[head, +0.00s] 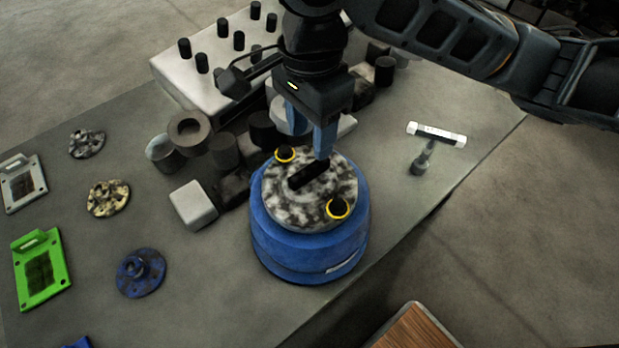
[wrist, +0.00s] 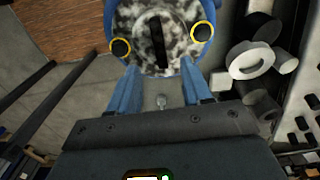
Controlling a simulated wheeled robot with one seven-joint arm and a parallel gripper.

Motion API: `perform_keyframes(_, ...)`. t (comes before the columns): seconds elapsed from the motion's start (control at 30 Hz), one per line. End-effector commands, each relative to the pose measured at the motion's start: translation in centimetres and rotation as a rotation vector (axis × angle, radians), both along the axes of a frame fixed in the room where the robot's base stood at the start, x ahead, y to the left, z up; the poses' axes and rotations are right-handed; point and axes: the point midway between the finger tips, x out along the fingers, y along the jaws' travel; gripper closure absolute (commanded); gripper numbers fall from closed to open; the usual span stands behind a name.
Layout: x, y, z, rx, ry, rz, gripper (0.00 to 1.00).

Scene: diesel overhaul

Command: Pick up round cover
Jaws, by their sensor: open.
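A round cover (head: 283,193), mottled black and white, lies on top of a blue drum-shaped housing (head: 300,250) near the table's front edge. A black bar handle (head: 308,175) crosses its middle, and two black knobs with yellow rings sit near its rim. The cover also shows at the top of the wrist view (wrist: 180,50), its far part cut off. My gripper (head: 309,145) is open and empty, with blue fingers pointing down over the far side of the cover. In the wrist view the fingers (wrist: 160,68) are apart, with the handle ahead between them. Contact cannot be told.
Dark cylinders, a ring (head: 189,131) and a pale block (head: 193,205) crowd the housing's left. A pale engine block (head: 215,85) with black pegs stands behind. A hammer-like tool (head: 436,135) lies right. Smaller discs and a green plate (head: 41,268) lie left.

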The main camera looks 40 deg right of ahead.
Motion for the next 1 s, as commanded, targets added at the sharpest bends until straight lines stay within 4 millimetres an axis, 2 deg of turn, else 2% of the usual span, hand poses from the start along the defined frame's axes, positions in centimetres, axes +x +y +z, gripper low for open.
perform_keyframes(0.6,-0.1,0.2,-7.0,0.001,0.000,0.000,0.51)
perform_keyframes(0.87,-0.1,0.2,-7.4,0.002,-0.001,0.001,0.51)
perform_keyframes(1.0,-0.1,0.2,-7.3,0.002,-0.001,0.001,0.62)
